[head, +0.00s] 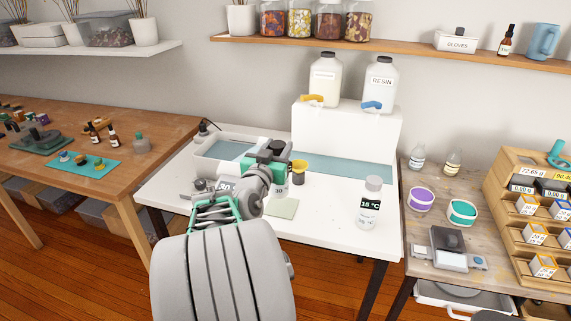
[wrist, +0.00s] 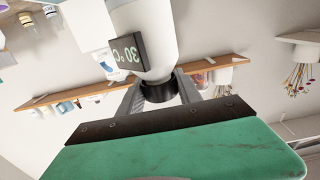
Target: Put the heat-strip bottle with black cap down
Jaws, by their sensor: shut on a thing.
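The white heat-strip bottle with black cap fills the top middle of the wrist view (wrist: 144,28), with its dark strip reading 30 °C upside down. My gripper (wrist: 160,92) is shut on its black cap. Another white bottle with a grey cap and a 15 °C strip (head: 369,205) stands upright on the table to the right.
A yellow-rimmed cup (head: 298,176) and a pale green square mat (head: 282,207) are close to my gripper. A white stand (head: 345,135) with two large jugs is at the back. The front right of the table is clear around the 15 °C bottle.

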